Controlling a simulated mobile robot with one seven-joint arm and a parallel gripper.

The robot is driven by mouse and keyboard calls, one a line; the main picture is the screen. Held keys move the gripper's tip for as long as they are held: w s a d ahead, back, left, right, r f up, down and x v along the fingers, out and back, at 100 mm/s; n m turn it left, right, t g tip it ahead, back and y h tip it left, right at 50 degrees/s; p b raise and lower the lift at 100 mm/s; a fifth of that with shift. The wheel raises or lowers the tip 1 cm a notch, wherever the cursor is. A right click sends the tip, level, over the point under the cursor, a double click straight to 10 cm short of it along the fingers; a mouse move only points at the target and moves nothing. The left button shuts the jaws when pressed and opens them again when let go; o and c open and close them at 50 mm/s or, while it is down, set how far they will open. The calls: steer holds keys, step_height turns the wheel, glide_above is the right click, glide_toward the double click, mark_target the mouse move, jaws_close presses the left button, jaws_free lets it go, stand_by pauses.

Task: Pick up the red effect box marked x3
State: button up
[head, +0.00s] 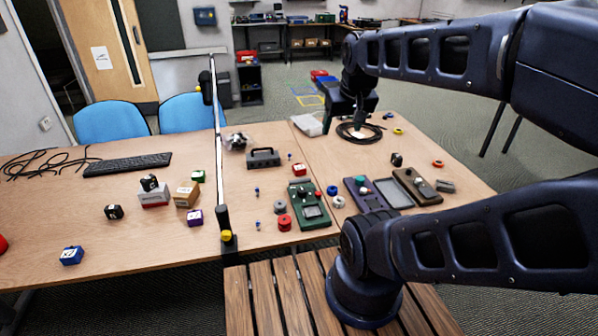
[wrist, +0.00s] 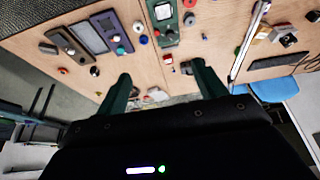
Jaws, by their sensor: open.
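A small red box (head: 299,169) with a pale label on top sits on the table behind the green device. The label is too small to read as x3. In the wrist view a small red box (wrist: 168,58) shows beyond my fingertips, near the green device. A second box (head: 154,199), white-topped with red sides, is left of the divider with a black box on it; its marking is also unreadable. My gripper (head: 345,122) is open and empty, above the far part of the table near the coiled black cable. Its two fingers also show in the wrist view (wrist: 161,80).
The green device (head: 308,208), a purple one (head: 370,195) and a brown one (head: 417,186) stand along the near edge. A grey handled box (head: 263,158) is left of the red box. An upright divider (head: 217,130) crosses the table. A black cable coil (head: 345,136) lies at the back.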

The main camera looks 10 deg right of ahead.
steer(key=shift+o, duration=0.4)
steer(key=shift+w, duration=0.1)
steer(key=m+g+h, duration=0.4)
steer(key=m+h, duration=0.1)
steer(key=m, duration=1.2)
glide_above(299, 167)
steer(key=a, duration=0.4)
step_height(299, 167, down, 36)
steer(key=x, duration=1.1)
steer(key=shift+a, duration=0.15)
steer(key=c, duration=1.1)
steer(key=shift+c, duration=0.2)
